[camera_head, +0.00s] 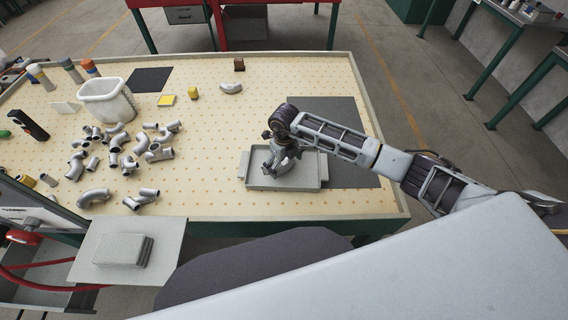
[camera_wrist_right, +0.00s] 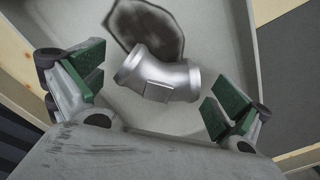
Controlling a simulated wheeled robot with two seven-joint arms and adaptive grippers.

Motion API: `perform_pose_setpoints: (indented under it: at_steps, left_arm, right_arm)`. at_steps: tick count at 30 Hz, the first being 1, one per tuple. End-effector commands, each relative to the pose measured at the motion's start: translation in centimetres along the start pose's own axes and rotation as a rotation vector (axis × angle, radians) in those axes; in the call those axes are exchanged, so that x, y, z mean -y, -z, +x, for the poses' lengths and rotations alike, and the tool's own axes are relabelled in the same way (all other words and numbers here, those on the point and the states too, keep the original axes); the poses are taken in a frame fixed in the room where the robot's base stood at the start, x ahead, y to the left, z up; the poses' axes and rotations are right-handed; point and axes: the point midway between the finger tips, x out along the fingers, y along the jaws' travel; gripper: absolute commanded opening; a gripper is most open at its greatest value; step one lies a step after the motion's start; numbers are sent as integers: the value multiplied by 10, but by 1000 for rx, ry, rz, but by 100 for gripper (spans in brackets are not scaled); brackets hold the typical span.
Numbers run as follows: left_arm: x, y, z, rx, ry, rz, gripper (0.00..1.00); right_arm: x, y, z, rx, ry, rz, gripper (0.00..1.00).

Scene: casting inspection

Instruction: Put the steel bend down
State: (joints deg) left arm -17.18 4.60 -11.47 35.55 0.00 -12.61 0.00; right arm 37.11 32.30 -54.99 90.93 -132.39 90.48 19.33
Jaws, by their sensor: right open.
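The steel bend (camera_wrist_right: 158,77) is a short silvery elbow with a flanged collar at each end. In the right wrist view it lies on the pale floor of a shallow grey tray (camera_head: 256,182). A dark patch on the tray floor lies just behind it. My right gripper (camera_wrist_right: 157,91) is open, its green-padded fingers apart on either side of the bend; I see no contact. In the head view the right gripper (camera_head: 276,166) points down into the tray and hides the bend. My left gripper is not in view.
Many loose pipe bends (camera_head: 122,150) lie on the left of the perforated table, near a white bin (camera_head: 106,101). A single bend (camera_head: 231,88) lies farther back. A dark grey mat (camera_head: 345,118) lies beside and behind the tray. The table's middle is clear.

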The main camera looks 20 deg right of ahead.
Motion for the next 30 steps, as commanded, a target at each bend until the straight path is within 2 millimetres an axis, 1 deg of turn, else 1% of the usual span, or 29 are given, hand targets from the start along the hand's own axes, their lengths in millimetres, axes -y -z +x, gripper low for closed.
perform_pose_setpoints:
  at_steps: [4,8,21,27,30]
  left_arm:
    - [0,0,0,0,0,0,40]
    - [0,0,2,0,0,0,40]
    - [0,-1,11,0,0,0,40]
    - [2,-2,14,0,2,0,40]
    - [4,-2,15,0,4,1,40]
  right_arm:
    - [0,-1,-8,3,0,0,100]
    - [0,-1,-22,4,1,0,100]
    - [0,-1,-87,4,1,0,100]
    - [0,0,-110,1,0,-1,100]
    - [0,0,-116,1,0,0,100]
